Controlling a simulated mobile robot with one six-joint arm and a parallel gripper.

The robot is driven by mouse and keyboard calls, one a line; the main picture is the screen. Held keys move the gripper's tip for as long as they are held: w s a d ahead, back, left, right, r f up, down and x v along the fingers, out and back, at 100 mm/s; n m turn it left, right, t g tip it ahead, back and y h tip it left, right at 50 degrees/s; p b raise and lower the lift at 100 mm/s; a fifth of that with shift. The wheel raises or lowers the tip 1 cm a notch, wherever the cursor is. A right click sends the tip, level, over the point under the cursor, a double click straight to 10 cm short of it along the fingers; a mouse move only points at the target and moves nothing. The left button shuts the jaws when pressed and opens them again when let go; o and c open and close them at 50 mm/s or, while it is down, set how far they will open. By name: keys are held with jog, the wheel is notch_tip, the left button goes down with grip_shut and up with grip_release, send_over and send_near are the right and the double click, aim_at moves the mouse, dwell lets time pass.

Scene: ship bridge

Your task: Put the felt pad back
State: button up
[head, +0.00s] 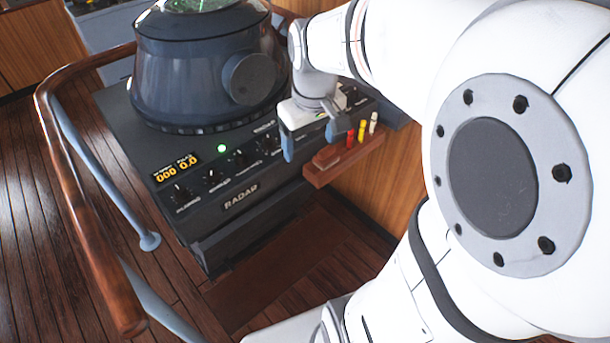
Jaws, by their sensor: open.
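My gripper (311,146) points down, with its blue fingers apart, at the front right edge of the radar console. It is just above or beside the left end of a small wooden rack (319,177) fixed to the console's front. A small reddish-brown block (327,155) lies on the rack's left part, close to my fingers; it may be the felt pad, but I cannot tell for sure. I cannot tell whether the fingers touch it. My gripper and wrist hide part of the console behind them.
Red (350,138), yellow (361,131) and white (373,122) pencil-like sticks stand upright in the rack's right part. The dark radar console (225,180) carries knobs, a display and a large round housing (205,70). A wooden handrail (75,195) curves around its left side.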

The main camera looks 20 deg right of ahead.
jog(key=s+a+f+m+t, duration=0.1)
jog(key=s+a, duration=0.4)
jog(key=s, duration=0.4)
jog(key=shift+s+f+m, duration=0.15)
jog(key=shift+f+m, duration=0.2)
jog(key=shift+m, duration=0.05)
